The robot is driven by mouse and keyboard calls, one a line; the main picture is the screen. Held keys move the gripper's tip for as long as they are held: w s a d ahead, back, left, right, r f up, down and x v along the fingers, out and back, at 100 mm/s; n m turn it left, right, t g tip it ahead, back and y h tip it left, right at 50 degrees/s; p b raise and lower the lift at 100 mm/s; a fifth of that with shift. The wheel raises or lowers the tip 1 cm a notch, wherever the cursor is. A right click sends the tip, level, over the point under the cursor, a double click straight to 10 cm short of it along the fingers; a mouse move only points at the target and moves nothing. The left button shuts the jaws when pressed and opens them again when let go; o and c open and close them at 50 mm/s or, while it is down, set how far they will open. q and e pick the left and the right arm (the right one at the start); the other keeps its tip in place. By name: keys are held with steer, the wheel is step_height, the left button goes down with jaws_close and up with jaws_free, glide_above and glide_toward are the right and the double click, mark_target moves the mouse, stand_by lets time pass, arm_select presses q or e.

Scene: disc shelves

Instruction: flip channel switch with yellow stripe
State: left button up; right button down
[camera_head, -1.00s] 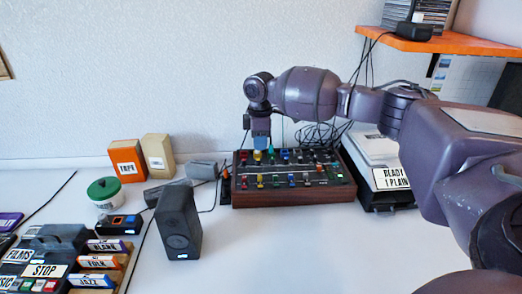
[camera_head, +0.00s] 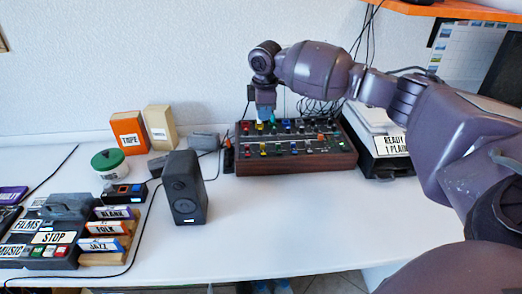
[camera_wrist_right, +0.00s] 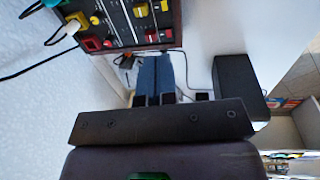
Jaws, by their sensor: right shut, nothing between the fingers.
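The mixer (camera_head: 310,163) is a dark panel in a wooden case, with coloured knobs at the back and a row of coloured switches in front. A yellow knob (camera_head: 259,126) and a yellow switch (camera_head: 264,151) are at its left part. My right gripper (camera_head: 266,118) is shut and empty, pointing down over the back left of the mixer by the yellow knob. In the right wrist view its blue fingers (camera_wrist_right: 158,62) are together beside the mixer (camera_wrist_right: 128,20), where a yellow-capped switch (camera_wrist_right: 141,10) shows. I cannot make out a yellow stripe. My left gripper is out of view.
A black speaker (camera_head: 184,188) stands front left of the mixer. A labelled device (camera_head: 392,146) stands right of the mixer, under an orange shelf (camera_head: 450,8). The front table middle is clear.

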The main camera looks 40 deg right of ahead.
steer(key=shift+r, duration=0.2)
steer(key=shift+d, duration=0.1)
steer(key=b, duration=0.3)
glide_toward(263, 151)
steer(key=f, duration=0.6)
steer(key=shift+w+d, duration=0.15)
steer(key=shift+w, duration=0.1)
steer(key=shift+w+d+f+b, duration=0.1)
steer(key=shift+f+b, duration=0.25)
steer(key=shift+f, duration=0.4)
